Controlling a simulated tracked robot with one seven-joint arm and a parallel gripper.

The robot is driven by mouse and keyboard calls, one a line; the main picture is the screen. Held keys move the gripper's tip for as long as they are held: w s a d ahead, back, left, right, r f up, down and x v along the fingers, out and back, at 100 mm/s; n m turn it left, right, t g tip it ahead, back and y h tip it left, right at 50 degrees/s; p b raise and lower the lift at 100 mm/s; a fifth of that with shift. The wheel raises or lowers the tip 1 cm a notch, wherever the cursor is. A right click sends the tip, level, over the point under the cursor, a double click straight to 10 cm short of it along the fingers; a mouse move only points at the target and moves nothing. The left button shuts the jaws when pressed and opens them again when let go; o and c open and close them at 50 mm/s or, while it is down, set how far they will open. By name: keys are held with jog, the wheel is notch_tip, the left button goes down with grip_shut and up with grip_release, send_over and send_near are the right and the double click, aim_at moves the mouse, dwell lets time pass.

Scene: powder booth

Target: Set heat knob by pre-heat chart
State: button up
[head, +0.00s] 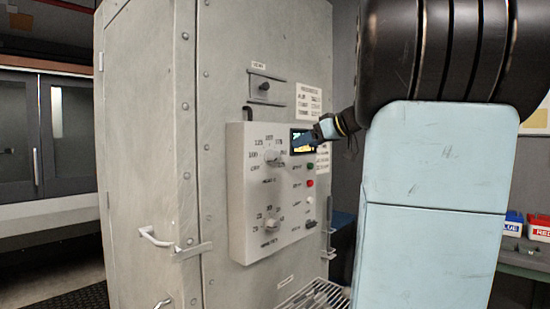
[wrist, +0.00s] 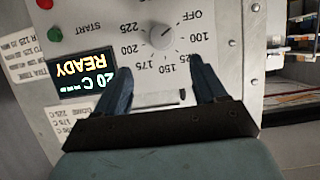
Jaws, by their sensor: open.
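The heat knob (head: 272,157) is a pale round dial on the grey oven's control panel (head: 243,190). In the wrist view, which is upside down, the knob (wrist: 162,37) has a dark pointer line toward OFF, on a scale from 100 to 225. My gripper (head: 328,130) is by the display's right edge in the head view. In the wrist view my gripper (wrist: 160,64) is open and empty, fingers apart, with the knob beyond the gap. The display (wrist: 80,75) reads READY and 20 C. Two printed sheets (head: 309,101) (head: 322,158) are on the oven; their text is mostly too small to read.
A second knob (head: 270,224) is lower on the panel. Green (head: 310,167) and red (head: 310,183) buttons lie right of the heat knob. A door handle (head: 155,238) sticks out. Blue (head: 513,222) and red (head: 540,226) bins stand far right.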

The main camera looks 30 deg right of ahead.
aim_at(277, 156)
jog(key=x, duration=1.3)
jog(key=shift+c, duration=0.3)
